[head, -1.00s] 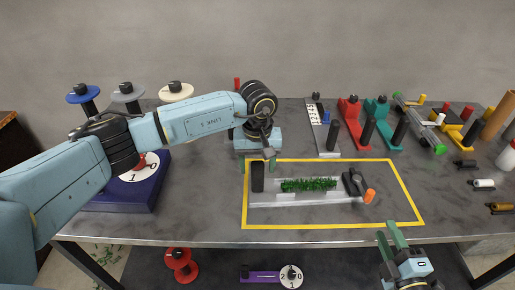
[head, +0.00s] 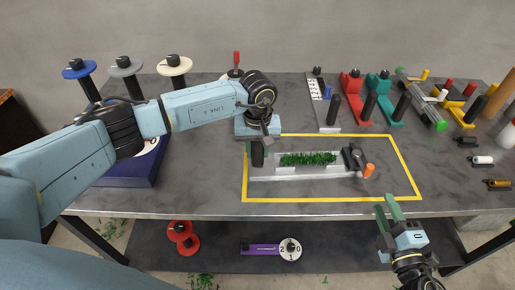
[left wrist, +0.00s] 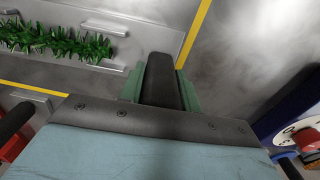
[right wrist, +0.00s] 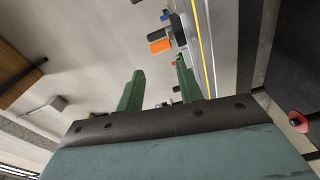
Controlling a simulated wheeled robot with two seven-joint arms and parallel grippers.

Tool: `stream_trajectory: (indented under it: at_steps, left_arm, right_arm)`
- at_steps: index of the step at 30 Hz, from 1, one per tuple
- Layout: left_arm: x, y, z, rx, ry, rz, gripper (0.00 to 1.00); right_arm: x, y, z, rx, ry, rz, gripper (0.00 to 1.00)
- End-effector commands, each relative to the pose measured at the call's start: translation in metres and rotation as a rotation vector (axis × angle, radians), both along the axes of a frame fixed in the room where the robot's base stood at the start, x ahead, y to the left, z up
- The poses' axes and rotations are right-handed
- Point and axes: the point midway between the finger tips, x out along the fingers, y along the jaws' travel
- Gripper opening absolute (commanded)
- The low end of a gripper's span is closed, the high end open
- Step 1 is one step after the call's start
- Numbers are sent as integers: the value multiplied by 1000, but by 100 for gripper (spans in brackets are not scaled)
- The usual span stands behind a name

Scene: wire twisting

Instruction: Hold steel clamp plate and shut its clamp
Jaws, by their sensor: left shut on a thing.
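The steel clamp plate (head: 300,173) lies inside the yellow outline on the bench, with a green bristly twist (head: 308,159) along it. It also shows in the left wrist view (left wrist: 140,27). At its left end stands a black post handle (head: 257,155). My left gripper (head: 256,147) is shut on this handle, seen between its green fingers in the left wrist view (left wrist: 162,85). At the plate's right end is the black clamp (head: 352,157) with an orange-tipped lever (head: 369,170). My right gripper (head: 390,208) is open and empty, in front of the bench edge, below and right of the lever.
Red (head: 352,95) and teal (head: 378,97) holders and a ruled grey plate (head: 322,103) stand behind the outline. Small cylinders (head: 483,160) lie at the right. Spools (head: 174,66) stand back left. Bare bench surrounds the outline's front right.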

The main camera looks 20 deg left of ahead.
Motion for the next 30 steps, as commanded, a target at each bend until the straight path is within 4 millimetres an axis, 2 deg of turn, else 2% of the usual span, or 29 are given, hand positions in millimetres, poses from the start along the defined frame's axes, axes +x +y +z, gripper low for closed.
stream_trajectory:
  at_steps: [1, 3, 5, 13, 16, 23, 27, 30]
  left_arm:
    - [0, 0, 0, 0, 0, 0, 10]
    - [0, 0, 0, 0, 0, 0, 1]
    - [0, 0, 0, 0, 0, 0, 0]
    - [0, 0, 0, 0, 0, 0, 0]
    - [0, 0, 0, 0, 0, 0, 0]
    - [0, 0, 1, 0, 0, 0, 0]
    - [0, 0, 1, 0, 0, 0, 0]
    - [0, 0, 1, 0, -1, 0, 0]
  right_arm:
    - [0, 0, 0, 0, 0, 0, 36]
    - [0, 0, 0, 0, 0, 0, 36]
    - [0, 0, 0, 0, 0, 0, 35]
    - [1, 0, 1, 2, -1, -1, 0]
    - [6, 0, 7, 22, -6, -22, 0]
    - [45, 3, 53, 202, -12, -172, 0]
    - [68, 7, 82, 362, 30, -285, 0]
    - [80, 13, 97, 468, 84, -355, 0]
